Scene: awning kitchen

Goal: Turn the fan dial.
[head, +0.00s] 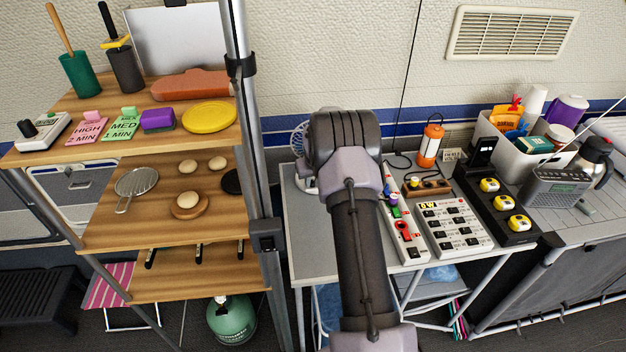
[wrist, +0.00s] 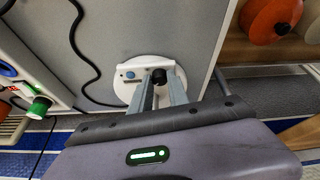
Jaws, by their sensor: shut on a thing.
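The fan stands at the left end of the grey table. In the head view only part of its white grille (head: 300,140) shows, left of my arm, which hides the rest. In the wrist view its round white base (wrist: 128,72) shows, with a blue button (wrist: 129,75) and a dark dial (wrist: 159,75). My gripper (wrist: 160,84) has its two grey fingers on either side of the dial and is shut on it. The dial's setting cannot be read. The fingertips are hidden in the head view.
A red-switched power strip (head: 403,225), a white button panel (head: 455,227) and an orange lantern (head: 429,143) stand right of my arm. A metal pole (head: 252,150) and wooden shelves (head: 115,232) stand to the left. A black cable (wrist: 80,45) lies near the fan.

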